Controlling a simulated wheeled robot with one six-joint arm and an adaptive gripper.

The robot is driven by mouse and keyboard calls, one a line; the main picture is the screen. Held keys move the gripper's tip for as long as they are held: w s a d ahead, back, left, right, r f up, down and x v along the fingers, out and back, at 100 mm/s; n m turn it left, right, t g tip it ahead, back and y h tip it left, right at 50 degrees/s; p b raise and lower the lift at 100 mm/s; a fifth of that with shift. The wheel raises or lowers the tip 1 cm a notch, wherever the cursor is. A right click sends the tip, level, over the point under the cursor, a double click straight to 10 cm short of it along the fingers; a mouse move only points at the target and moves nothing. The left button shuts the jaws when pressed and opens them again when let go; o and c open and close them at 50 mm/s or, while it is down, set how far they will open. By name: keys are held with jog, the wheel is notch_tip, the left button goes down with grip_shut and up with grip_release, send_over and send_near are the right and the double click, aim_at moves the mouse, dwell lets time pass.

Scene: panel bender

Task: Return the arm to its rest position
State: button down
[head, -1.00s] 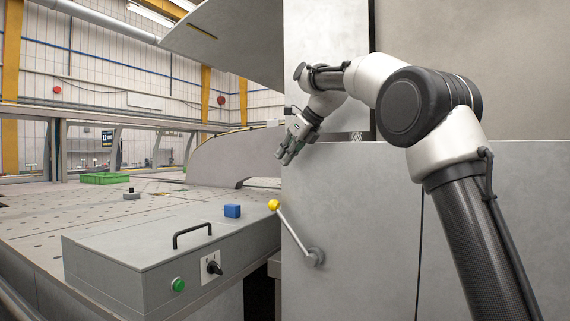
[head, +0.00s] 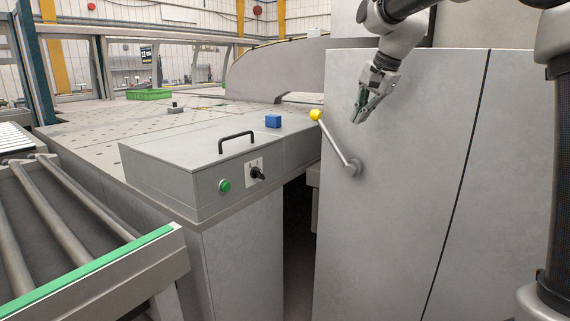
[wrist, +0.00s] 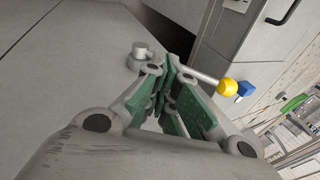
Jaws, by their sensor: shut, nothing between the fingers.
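My gripper (head: 360,119) hangs from my arm at the upper right of the head view, in front of the grey cabinet (head: 400,210). Its fingers are shut and hold nothing. In the wrist view the green-padded fingers (wrist: 172,72) come together near the middle. The lever with a yellow knob (head: 316,115) is on the cabinet, just left of my gripper. Its knob also shows in the wrist view (wrist: 228,88), to the right of the fingertips and apart from them.
A grey control box (head: 190,172) has a black handle (head: 236,138), a green button (head: 224,186) and a black switch (head: 257,173). A blue block (head: 273,121) sits on it. A roller conveyor (head: 75,230) is at lower left. A green crate (head: 149,94) lies farther back.

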jog(key=s+d+f+n+h, duration=0.1)
jog(key=s+d+f+n, duration=0.2)
jog(key=s, duration=0.9)
jog(key=s+d+f+n+h, duration=0.1)
jog(key=s+d+f+n, duration=0.2)
jog(key=s+d, duration=0.4)
jog(key=s+d+f+n+h, duration=0.1)
jog(key=s+d+f, duration=0.4)
jog(key=s, duration=1.1)
jog(key=shift+s+d+f+n, duration=0.15)
jog(key=shift+s+d+n, duration=0.15)
jog(key=shift+n, duration=0.6)
